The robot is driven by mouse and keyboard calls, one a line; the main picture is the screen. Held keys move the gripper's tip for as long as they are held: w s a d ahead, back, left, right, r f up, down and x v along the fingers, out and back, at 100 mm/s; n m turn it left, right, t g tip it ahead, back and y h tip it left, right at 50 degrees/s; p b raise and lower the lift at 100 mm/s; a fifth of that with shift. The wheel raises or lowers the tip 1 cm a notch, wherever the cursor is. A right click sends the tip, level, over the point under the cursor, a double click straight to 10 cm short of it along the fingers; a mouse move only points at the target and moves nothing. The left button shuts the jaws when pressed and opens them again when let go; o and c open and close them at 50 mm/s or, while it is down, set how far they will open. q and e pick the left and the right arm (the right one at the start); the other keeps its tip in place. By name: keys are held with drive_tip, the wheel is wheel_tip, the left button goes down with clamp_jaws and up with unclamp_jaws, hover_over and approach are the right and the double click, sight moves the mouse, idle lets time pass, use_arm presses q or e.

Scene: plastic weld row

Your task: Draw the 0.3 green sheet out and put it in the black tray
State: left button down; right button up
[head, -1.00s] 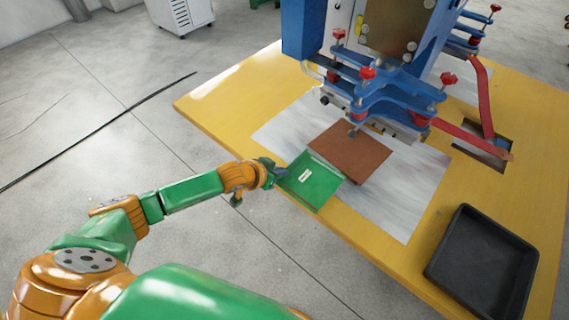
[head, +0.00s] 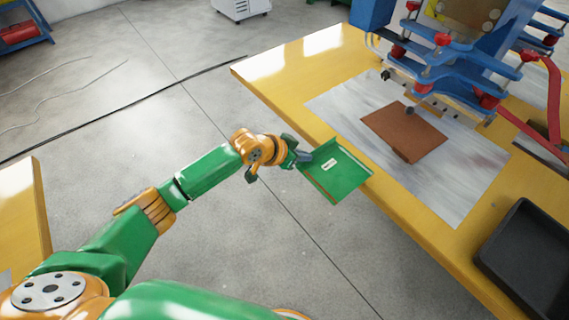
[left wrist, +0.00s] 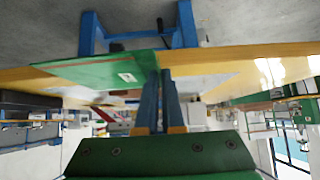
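The green sheet (head: 343,174), with a small white label, is at the near left edge of the yellow table, partly out over the floor. My left gripper (head: 304,158) is shut on its left edge. The green sheet (left wrist: 105,70) also shows in the left wrist view, reaching left from between the fingers (left wrist: 158,100). The black tray (head: 535,255) lies on the table at the lower right of the head view, cut off by the frame. The part of it that shows is empty. My right gripper is not in view.
A brown sheet (head: 405,132) lies on the grey plate (head: 462,180) under the blue press (head: 455,60) with its red knobs. The table (head: 415,222) is bare between the grey plate and its near edge. A red lever arm (head: 515,128) reaches toward the right.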

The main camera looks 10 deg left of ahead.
use_arm(q)
drive_tip(key=shift+s+a+r+p, duration=0.35)
drive_tip(key=shift+s+a+p, duration=0.4)
drive_tip(key=shift+p, duration=0.2)
drive_tip(key=s+a+p, duration=0.6)
drive_tip(key=s+a, duration=0.3)
drive_tip(key=s, duration=0.2)
drive_tip(key=shift+s+f, duration=0.25)
drive_tip(key=shift+s, duration=0.05)
